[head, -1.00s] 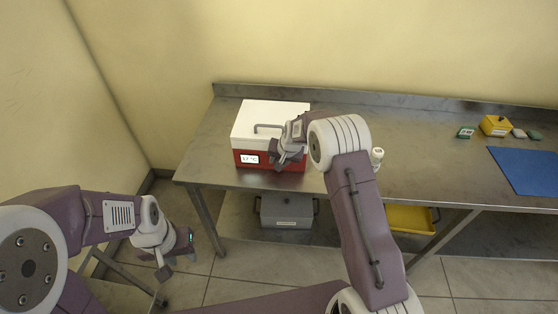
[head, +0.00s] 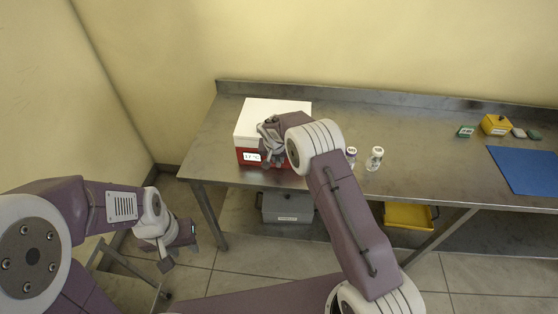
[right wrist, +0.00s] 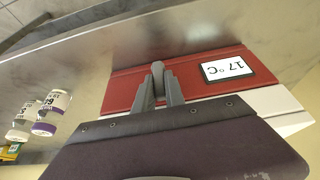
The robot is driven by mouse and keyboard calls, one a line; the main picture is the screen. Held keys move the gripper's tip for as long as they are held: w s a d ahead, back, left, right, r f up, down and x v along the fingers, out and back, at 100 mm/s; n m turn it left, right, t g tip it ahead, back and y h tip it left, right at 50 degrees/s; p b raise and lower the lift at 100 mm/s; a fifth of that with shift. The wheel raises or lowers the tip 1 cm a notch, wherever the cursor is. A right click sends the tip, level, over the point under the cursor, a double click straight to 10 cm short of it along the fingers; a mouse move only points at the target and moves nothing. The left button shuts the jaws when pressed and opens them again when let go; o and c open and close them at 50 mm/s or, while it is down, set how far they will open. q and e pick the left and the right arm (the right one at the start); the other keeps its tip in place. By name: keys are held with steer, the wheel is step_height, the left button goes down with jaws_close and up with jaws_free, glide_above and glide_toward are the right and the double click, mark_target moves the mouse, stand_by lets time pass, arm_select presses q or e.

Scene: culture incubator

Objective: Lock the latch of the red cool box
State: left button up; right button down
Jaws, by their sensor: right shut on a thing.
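The red cool box (head: 262,106) has a white lid and a red front with a 17 °C display (head: 251,157). It stands at the left end of the steel table, lid down, and its red front (right wrist: 122,92) fills the middle of the right wrist view. My right gripper (head: 270,158) is at the box front beside the display. In the right wrist view its fingers (right wrist: 161,92) are shut on a grey latch (right wrist: 157,70) at the red front. My arm hides part of the lid and front in the head view. My left gripper (head: 180,253) hangs open and empty, left of the table.
Two white vials (head: 375,158) (head: 351,155) stand right of the box. A yellow box (head: 495,124) and a blue mat (head: 526,169) lie further right. A grey bin (head: 287,207) and a yellow tray (head: 408,216) are on the lower shelf. The middle of the tabletop is clear.

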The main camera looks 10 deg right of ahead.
steer(key=c, duration=1.4)
jaws_free()
steer(key=shift+r, duration=0.1)
steer(key=shift+s+a+r, duration=0.1)
steer(key=shift+r, duration=0.25)
steer(key=b+v, duration=0.1)
steer(key=v, duration=0.7)
steer(key=shift+b, duration=0.4)
steer(key=shift+r, duration=0.1)
